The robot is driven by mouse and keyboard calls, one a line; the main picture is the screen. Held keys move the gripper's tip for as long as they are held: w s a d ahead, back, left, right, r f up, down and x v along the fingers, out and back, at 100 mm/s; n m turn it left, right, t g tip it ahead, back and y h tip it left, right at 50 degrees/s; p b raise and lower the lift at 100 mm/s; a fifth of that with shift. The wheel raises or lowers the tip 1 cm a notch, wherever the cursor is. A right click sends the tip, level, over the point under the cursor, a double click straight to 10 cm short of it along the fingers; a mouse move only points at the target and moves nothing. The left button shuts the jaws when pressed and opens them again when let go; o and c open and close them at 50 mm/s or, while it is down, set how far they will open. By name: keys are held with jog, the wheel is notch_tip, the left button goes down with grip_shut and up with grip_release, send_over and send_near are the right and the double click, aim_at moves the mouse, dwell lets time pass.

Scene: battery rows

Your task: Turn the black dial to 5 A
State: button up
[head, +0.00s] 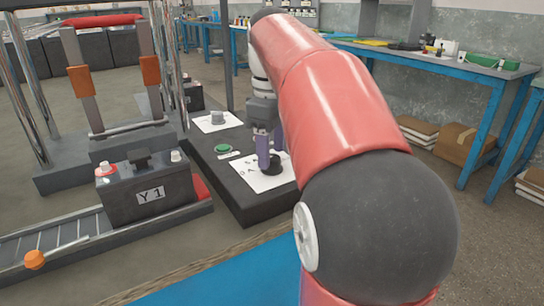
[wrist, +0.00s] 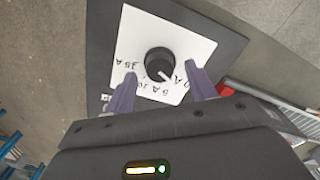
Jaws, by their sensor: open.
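The black dial (wrist: 159,63) sits on a white plate (wrist: 130,55) marked 0 A, 5 A, 10 and 15 A. A white pointer line on the dial points to the lower right in the wrist view, seemingly between the 0 A and 5 A marks. In the head view the dial (head: 271,168) is partly hidden by my fingers. My gripper (wrist: 161,72) is open, its two purple fingers on either side of the dial's near edge, with gaps to it. My gripper also shows in the head view (head: 268,158), over the white plate.
The dark console (head: 240,200) also carries a green button (head: 223,148) and a grey knob (head: 217,118). A battery marked Y 1 (head: 148,195) stands on a roller track to the left. Blue workbenches (head: 440,62) line the wall.

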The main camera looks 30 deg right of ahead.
jog(key=shift+f, duration=0.8)
jog(key=c, duration=1)
jog(key=shift+r+m+p, duration=0.1)
jog(key=shift+m+p, duration=0.2)
jog(key=shift+m, duration=0.1)
jog(key=m+p, duration=0.2)
jog(key=m, duration=0.1)
jog(key=shift+m, duration=0.4)
jog(key=shift+m+p, duration=1.15)
jog(key=shift+m, duration=0.85)
